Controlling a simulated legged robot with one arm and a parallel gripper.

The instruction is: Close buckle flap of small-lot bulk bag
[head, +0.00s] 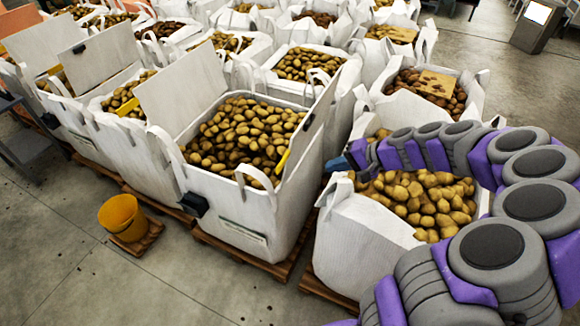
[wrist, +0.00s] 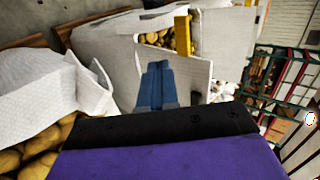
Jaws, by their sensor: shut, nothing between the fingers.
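The white bulk bag (head: 240,220) stands in the middle of the head view, full of potatoes. A stiff white flap (head: 180,92) rises at its back left. Another flap (head: 312,130) stands up at its right edge. A yellow strip (head: 282,161) shows by the right flap, and a black buckle-like part (head: 195,204) is on the front left corner. My gripper (head: 345,160) is right of the right flap, shut and empty. In the wrist view its blue fingers (wrist: 158,84) overlap a white panel (wrist: 190,72); contact is unclear.
Another open bag (head: 360,240) of potatoes stands below my arm. More filled bags crowd behind and to the left. The concrete floor (head: 60,255) is clear in front. Shelving (wrist: 275,90) shows in the wrist view.

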